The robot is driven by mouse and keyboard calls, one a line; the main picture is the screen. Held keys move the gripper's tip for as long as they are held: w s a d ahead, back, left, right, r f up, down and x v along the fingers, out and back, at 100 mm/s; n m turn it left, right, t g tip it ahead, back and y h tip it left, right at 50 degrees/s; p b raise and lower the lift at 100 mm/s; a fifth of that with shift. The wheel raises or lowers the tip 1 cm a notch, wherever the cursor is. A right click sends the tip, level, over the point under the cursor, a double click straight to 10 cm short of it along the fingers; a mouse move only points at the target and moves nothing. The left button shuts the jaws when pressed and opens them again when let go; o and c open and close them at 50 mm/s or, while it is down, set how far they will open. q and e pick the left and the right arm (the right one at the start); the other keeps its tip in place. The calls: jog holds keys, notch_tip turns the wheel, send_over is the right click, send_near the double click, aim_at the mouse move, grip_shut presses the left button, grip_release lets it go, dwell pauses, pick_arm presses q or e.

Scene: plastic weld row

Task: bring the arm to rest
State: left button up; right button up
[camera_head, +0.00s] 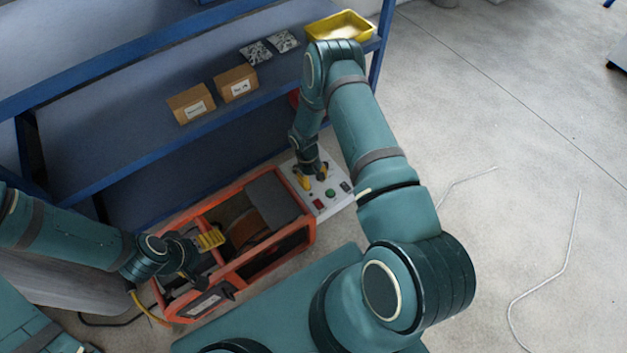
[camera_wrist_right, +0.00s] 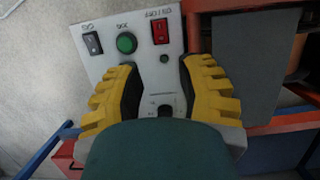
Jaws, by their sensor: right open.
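My right gripper (camera_head: 312,181) reaches down over the white control panel (camera_head: 337,200) at the right end of an orange-framed machine (camera_head: 310,232). In the right wrist view its yellow, black-padded fingers stand apart on either side of the panel's lower part, with my right gripper (camera_wrist_right: 158,78) open and nothing held between them. A small dark part (camera_wrist_right: 165,111) shows between the fingers. Whether the fingers touch the panel is unclear. My left gripper (camera_head: 202,256), with yellow fingers, is at the left part of the orange machine; its grip is partly hidden.
The panel carries a green button (camera_wrist_right: 126,43), a red switch (camera_wrist_right: 160,32) and a black switch (camera_wrist_right: 92,43). A blue shelf (camera_head: 110,180) behind holds cardboard boxes (camera_head: 190,103), patterned packets (camera_head: 256,53) and a yellow bin (camera_head: 338,27). Open floor (camera_head: 500,150) lies right.

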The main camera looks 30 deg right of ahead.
jog(key=s+a+r+m+t+y, duration=0.1)
jog(key=s+a+r+t+y, duration=0.1)
jog(key=s+a+r, duration=0.4)
jog(key=s+a+r+m+t+y, duration=0.1)
jog(key=s+a+r+t+y, duration=0.1)
jog(key=s+a+r, duration=0.4)
jog(key=a+r, duration=0.5)
jog(key=shift+r+t, duration=0.15)
jog(key=shift+t, duration=0.25)
